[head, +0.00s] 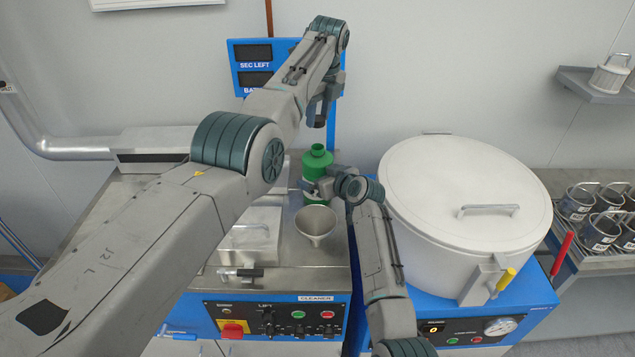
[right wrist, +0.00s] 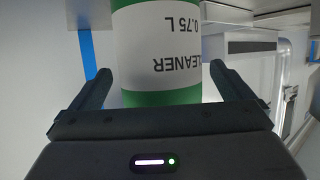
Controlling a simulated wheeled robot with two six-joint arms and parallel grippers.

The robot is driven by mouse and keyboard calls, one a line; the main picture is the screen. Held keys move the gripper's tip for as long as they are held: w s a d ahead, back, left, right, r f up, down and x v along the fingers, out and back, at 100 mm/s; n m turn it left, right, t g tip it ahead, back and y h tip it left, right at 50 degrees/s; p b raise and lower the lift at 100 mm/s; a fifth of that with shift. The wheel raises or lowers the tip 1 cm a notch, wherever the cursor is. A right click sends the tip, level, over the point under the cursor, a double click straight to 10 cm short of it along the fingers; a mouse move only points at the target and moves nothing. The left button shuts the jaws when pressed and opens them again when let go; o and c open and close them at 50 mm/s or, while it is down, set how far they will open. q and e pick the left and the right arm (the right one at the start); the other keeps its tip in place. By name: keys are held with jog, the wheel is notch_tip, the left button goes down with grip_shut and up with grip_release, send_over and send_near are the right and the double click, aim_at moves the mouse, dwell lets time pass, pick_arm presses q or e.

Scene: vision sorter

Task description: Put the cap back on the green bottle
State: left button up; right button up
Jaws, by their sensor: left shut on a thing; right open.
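The green bottle (head: 317,158) stands upright at the back of the steel worktop, its neck open and bare. In the right wrist view the bottle (right wrist: 160,50), with a white CLEANER label, appears upside down. My right gripper (head: 312,188) is open, its fingers on either side of the bottle; a gap shows beside each finger in the right wrist view. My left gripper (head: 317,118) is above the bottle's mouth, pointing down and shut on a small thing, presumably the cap. The fingers mostly hide that thing, and it is apart from the bottle.
A pale funnel (head: 316,226) stands on the worktop in front of the bottle. A lidded box (head: 246,238) is to the left. A large white lidded drum (head: 465,185) stands close on the right. A blue display panel (head: 253,80) is behind my left arm.

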pick_arm(q)
jog(key=shift+s+r, duration=0.1)
pick_arm(e)
jog(key=c, duration=1.4)
pick_arm(q)
send_over(317, 147)
jog(key=shift+s+d+f, duration=0.1)
jog(key=shift+d+f, duration=0.05)
jog(key=shift+f, duration=1.1)
jog(key=shift+d+f, duration=0.1)
jog(key=shift+f, duration=1.15)
pick_arm(e)
jog(key=shift+w, duration=0.1)
jog(key=shift+c, duration=0.2)
pick_arm(q)
jog(key=shift+f, duration=0.1)
jog(key=shift+f, duration=0.8)
jog(key=shift+f, duration=0.55)
pick_arm(e)
jog(key=c, duration=0.5)
pick_arm(q)
jog(key=m, duration=0.4)
jog(key=shift+a+m+h, duration=0.1)
jog(key=shift+m+h, duration=0.2)
jog(key=m, duration=0.5)
jog(key=shift+a+t+h, duration=0.1)
jog(key=shift+t+h, duration=0.2)
jog(key=shift+h, duration=0.1)
